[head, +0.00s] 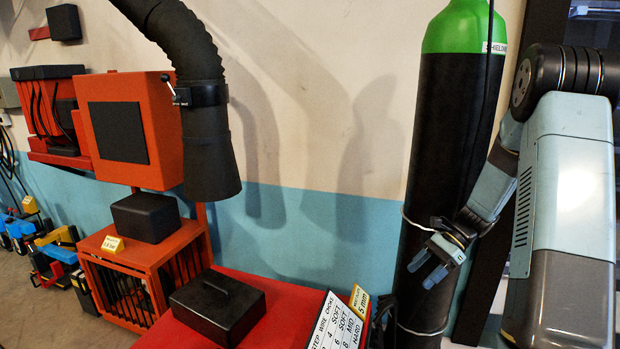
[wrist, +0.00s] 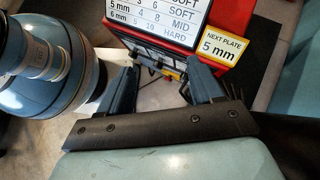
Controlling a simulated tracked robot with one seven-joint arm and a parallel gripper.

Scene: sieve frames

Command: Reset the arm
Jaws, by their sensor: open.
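My gripper (head: 436,262) shows in the head view at the right of centre, in front of the black gas cylinder (head: 440,165) with a green top. Its two blue-grey fingers are apart with nothing between them. In the wrist view my gripper (wrist: 157,92) is also open and empty, its fingers spread above a dark bar. My arm (head: 565,190) bends down along the right side of the head view. I cannot tell from this view whether the gripper touches the cylinder.
A red bench (head: 270,310) carries a black box (head: 217,305), a white chart (head: 335,328) and a yellow "5 mm" plate sign (head: 358,300). The sign (wrist: 219,47) also shows in the wrist view. An orange cage (head: 120,285) and a black hose (head: 205,130) stand to the left.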

